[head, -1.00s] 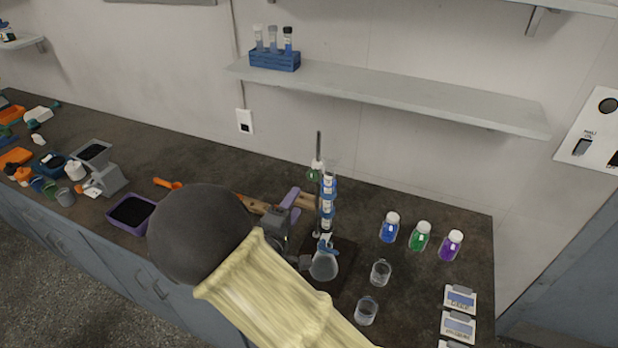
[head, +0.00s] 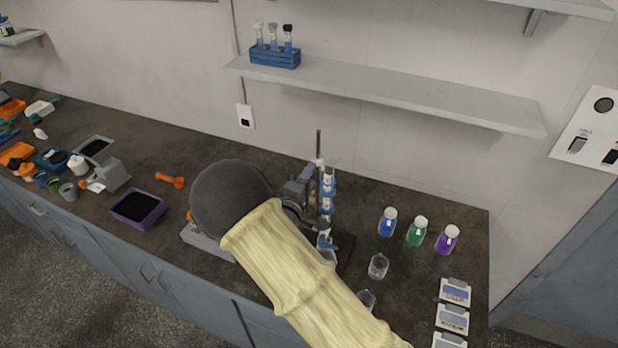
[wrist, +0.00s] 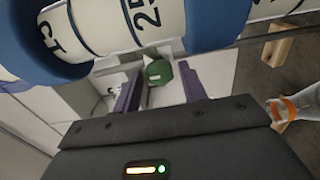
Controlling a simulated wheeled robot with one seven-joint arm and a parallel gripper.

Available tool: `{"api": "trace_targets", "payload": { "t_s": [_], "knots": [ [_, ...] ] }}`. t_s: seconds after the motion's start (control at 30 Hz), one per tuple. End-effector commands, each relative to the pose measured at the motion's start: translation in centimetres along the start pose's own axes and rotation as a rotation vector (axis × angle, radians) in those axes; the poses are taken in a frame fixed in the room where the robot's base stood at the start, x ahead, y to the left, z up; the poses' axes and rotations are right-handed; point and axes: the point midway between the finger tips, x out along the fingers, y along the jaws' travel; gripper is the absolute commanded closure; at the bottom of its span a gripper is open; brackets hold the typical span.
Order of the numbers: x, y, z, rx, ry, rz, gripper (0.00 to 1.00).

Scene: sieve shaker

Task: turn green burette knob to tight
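The green burette knob (wrist: 159,72) shows in the wrist view between the two purple fingers of my gripper (wrist: 160,88). The fingers are apart, with gaps beside the knob; I cannot tell whether they reach around it or stop short of it. The burette (wrist: 140,20), white with blue bands and printed numbers, crosses the top of the wrist view close up. In the head view the burette (head: 327,192) stands upright, with my gripper (head: 312,185) right against its left side. The knob is hidden in the head view.
A flask (head: 327,256) under the burette is mostly hidden by my arm. A beaker (head: 378,266) and blue, green (head: 417,232) and purple bottles stand to the right. A purple tray (head: 138,208) and an orange tool (head: 170,180) lie left. The back bench between is clear.

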Motion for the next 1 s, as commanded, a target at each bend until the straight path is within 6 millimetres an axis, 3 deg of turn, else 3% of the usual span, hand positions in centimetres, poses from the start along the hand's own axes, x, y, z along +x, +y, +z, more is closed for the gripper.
{"api": "trace_targets", "payload": {
  "t_s": [0.03,0.17,0.37,0.8,1.0],
  "knots": [
    [-0.01,0.01,0.0,0.0,0.0,0.0,0.68],
    [-0.02,0.01,0.0,0.0,0.0,0.0,0.91],
    [-0.02,-0.16,-0.01,0.033,0.0,-0.001,0.91],
    [-0.08,-0.21,-0.14,0.382,0.002,0.0,0.91],
    [-0.13,-0.01,-0.18,0.398,0.003,-0.001,0.91]
  ]
}}
